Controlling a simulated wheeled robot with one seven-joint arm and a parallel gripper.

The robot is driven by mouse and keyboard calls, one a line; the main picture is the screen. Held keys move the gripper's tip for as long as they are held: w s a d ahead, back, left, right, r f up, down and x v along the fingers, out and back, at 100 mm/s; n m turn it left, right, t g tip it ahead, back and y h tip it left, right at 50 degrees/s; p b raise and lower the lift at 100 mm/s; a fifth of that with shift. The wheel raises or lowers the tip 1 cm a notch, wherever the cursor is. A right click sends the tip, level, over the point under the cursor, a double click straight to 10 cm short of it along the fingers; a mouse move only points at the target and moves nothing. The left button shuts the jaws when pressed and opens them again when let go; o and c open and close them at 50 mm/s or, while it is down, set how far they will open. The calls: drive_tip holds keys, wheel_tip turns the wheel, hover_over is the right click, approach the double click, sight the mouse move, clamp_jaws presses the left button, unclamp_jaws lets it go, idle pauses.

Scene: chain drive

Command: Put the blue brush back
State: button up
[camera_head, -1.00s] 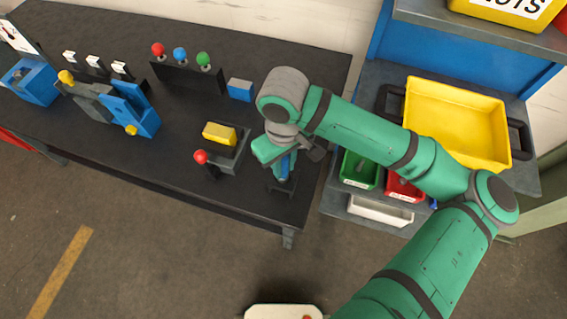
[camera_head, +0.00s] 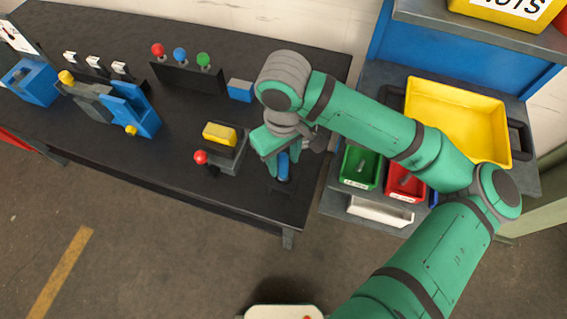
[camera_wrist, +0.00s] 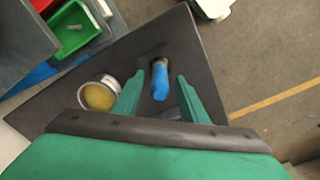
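The blue brush (camera_head: 283,166) stands at the front right corner of the dark bench, over a small dark base (camera_head: 281,187). Its blue handle points up, and its lower end is hard to make out. In the wrist view the blue handle (camera_wrist: 160,84) shows between the two green fingers, with gaps beside it. My gripper (camera_head: 283,160) is open just above and around the top of the handle. The gripper also shows in the wrist view (camera_wrist: 164,88). My wrist partly hides this spot in the head view.
A round tin with yellow contents (camera_wrist: 99,95) stands close beside the brush in the wrist view. A red-knobbed lever (camera_head: 200,157) and a yellow block on a grey stand (camera_head: 220,134) are to the left. Green (camera_head: 360,167) and red bins (camera_head: 404,183) are right.

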wheel_tip(320, 180, up, 9)
drive_tip(key=shift+f, duration=0.1)
idle(0.7)
